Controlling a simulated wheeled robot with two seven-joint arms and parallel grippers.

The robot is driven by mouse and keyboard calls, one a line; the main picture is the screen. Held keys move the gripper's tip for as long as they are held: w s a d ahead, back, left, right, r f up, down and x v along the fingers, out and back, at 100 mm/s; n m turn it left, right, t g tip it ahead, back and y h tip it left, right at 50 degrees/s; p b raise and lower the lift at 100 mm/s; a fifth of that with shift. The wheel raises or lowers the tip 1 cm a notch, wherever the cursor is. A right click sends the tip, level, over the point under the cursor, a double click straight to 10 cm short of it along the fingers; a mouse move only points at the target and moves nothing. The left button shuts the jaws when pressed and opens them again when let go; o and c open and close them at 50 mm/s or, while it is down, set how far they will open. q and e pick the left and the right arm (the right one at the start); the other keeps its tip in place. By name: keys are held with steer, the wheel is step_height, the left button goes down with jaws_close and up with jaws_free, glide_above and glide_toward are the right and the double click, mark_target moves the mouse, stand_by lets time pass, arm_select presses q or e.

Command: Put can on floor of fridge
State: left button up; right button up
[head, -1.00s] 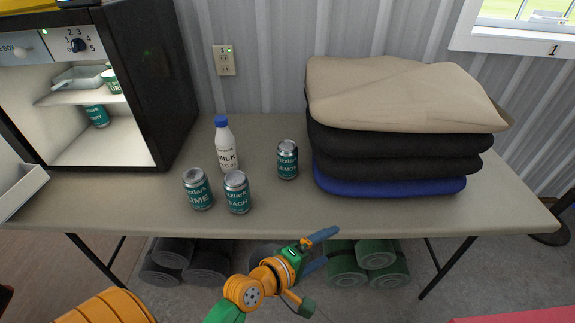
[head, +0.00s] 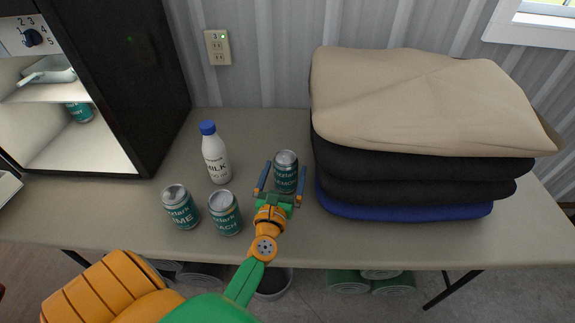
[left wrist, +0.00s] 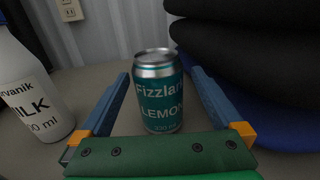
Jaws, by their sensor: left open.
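A teal and silver lemon can (head: 286,170) stands upright on the table beside the fabric stack. It also shows in the left wrist view (left wrist: 158,92), between my fingers. My left gripper (head: 281,180) is open, with one blue finger on each side of this can. A lime can (head: 180,207) and a peach can (head: 225,213) stand to the left. The open fridge (head: 117,85) is at the far left. My right gripper is not in view.
A milk bottle (head: 216,155) with a blue cap stands left of the lemon can. A tall stack of folded fabric (head: 420,100) rises close on its right. The fridge floor (head: 85,150) is bare at the front.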

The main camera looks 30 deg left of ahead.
mark_target(288, 155)
arm_select(q)
steer(key=x, duration=0.6)
steer(key=shift+a, duration=0.15)
steer(key=shift+c, duration=0.4)
steer(key=shift+s, duration=0.1)
steer(key=c, duration=1.4)
steer(key=shift+r, duration=0.15)
jaws_close()
